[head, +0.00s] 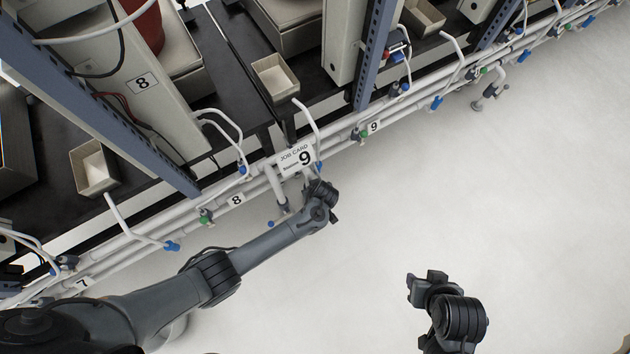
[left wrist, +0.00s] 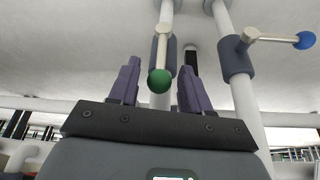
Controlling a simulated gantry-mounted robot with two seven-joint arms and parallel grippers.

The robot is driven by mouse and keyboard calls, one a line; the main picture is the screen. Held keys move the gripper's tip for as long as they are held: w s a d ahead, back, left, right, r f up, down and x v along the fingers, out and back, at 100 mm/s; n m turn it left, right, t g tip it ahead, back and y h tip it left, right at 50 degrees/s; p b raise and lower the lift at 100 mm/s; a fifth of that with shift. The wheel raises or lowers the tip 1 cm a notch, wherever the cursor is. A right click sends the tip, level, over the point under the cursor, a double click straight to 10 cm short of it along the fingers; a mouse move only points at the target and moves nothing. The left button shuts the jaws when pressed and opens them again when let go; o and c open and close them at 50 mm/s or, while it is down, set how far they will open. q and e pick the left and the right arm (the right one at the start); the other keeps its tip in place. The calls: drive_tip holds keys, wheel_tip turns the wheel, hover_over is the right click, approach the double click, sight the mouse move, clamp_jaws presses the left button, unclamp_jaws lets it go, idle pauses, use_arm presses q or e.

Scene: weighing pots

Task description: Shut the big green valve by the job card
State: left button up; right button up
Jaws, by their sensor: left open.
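In the left wrist view a green ball knob (left wrist: 160,81) sits on the end of a pale lever, on a grey valve body on a vertical pipe. My left gripper (head: 322,192) is below the card in the head view; its arm hides the green knob there. In the left wrist view my left gripper (left wrist: 159,68) is open, with one finger on each side of the green knob, not clamped on it. My right gripper (head: 420,285) is over the floor, away from the rail; its jaws are unclear.
A lever with a blue ball knob (left wrist: 305,40) is on the pipe to the right in the left wrist view. Small green valves (head: 205,216) and blue valves (head: 172,246) line the rail. Blue posts (head: 374,55) stand behind it. The pale floor (head: 520,200) is clear.

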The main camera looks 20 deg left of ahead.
use_arm(q)
drive_tip(key=shift+d, duration=0.1)
drive_tip(key=shift+s, duration=0.1)
drive_tip(key=shift+c, duration=0.8)
clamp_jaws()
